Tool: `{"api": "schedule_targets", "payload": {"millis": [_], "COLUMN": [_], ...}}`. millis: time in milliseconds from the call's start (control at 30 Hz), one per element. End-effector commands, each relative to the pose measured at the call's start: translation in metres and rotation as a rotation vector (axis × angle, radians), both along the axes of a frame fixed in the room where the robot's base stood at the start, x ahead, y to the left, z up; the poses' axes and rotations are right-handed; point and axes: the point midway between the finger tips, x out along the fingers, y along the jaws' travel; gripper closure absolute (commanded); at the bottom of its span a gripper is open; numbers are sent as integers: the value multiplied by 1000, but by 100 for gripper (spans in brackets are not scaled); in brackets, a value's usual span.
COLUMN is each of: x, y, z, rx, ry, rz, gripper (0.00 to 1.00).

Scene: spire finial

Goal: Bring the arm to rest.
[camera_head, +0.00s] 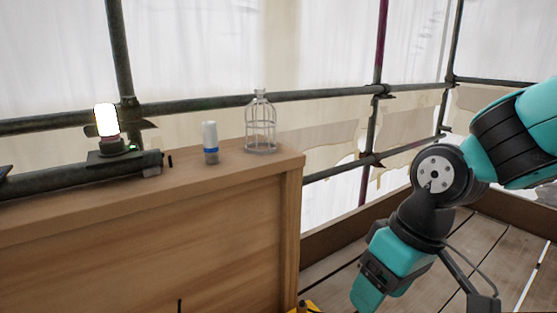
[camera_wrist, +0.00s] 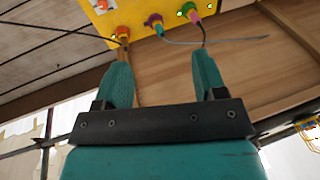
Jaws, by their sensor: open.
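My arm hangs at the right of the head view, bent, its teal lower end above the plank floor to the right of the wooden cabinet. The fingers cannot be made out in that view. In the wrist view, my gripper (camera_wrist: 163,62) shows two teal fingers standing apart, with nothing held between them. Beyond the fingertips is a yellow panel (camera_wrist: 174,12) with several coloured plugs and thin cables. How far the fingertips are from the panel and cables is hard to tell.
Scaffold poles (camera_head: 330,92) and white sheeting stand behind. The plank floor (camera_head: 335,285) is at the right.

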Motion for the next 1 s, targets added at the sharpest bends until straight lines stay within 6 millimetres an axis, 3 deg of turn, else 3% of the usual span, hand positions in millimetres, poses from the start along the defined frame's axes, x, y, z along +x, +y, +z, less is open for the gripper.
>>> {"api": "schedule_targets", "payload": {"millis": [100,333,400,667,1000], "x": [-37,-98,-95,-94,-94], "y": [-3,-10,-9,-9,-9], "z": [22,41,67,132,258], "rx": [31,69,66,66,66], "ry": [-10,-16,-10,-11,-11], "rz": [14,46,44,44,44], "gripper": [36,36,36,36,36]}}
